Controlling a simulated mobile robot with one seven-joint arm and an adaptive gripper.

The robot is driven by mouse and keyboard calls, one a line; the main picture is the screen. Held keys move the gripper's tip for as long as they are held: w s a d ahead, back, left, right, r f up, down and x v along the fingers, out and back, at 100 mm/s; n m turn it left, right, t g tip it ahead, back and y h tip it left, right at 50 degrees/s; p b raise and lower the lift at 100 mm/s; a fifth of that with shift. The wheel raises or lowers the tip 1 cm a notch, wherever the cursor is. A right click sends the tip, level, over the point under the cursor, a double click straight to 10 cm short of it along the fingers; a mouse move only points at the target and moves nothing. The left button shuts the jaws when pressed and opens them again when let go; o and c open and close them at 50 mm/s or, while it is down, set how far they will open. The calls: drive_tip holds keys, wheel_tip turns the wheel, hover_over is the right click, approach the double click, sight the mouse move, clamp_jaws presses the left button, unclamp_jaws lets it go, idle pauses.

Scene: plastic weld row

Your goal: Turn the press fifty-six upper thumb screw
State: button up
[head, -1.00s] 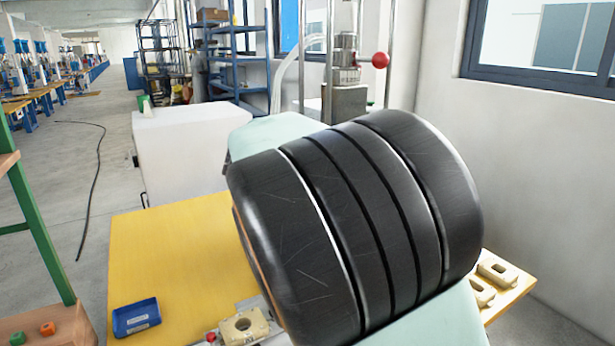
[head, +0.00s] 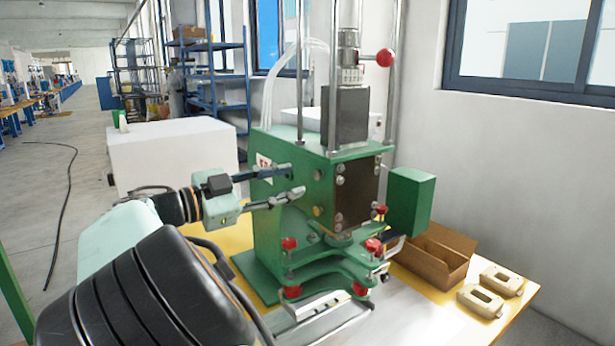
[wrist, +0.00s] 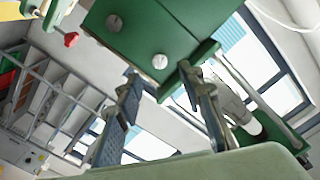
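The green press (head: 283,225) stands on the yellow table; a red-marked label (head: 263,162) on its side is partly hidden by my gripper. Two round screws sit on that side face, an upper silver one (head: 319,183) and a lower brass-coloured one (head: 318,211). My gripper (head: 295,182) is open, its two fingers pointing at the side face just left of the upper screw. Two round screw heads show there, the nearer one (wrist: 160,62) just beyond the fingertips; I see no contact.
Red knobs (head: 292,291) stick out around the press's lower front. A green box (head: 410,200) projects from its right side. A cardboard box (head: 435,254) and two beige parts (head: 501,281) lie at right. A white cabinet (head: 172,155) stands behind my arm.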

sight(316, 175)
drive_tip(key=x, duration=0.6)
drive_tip(key=shift+c, duration=0.4)
clamp_jaws()
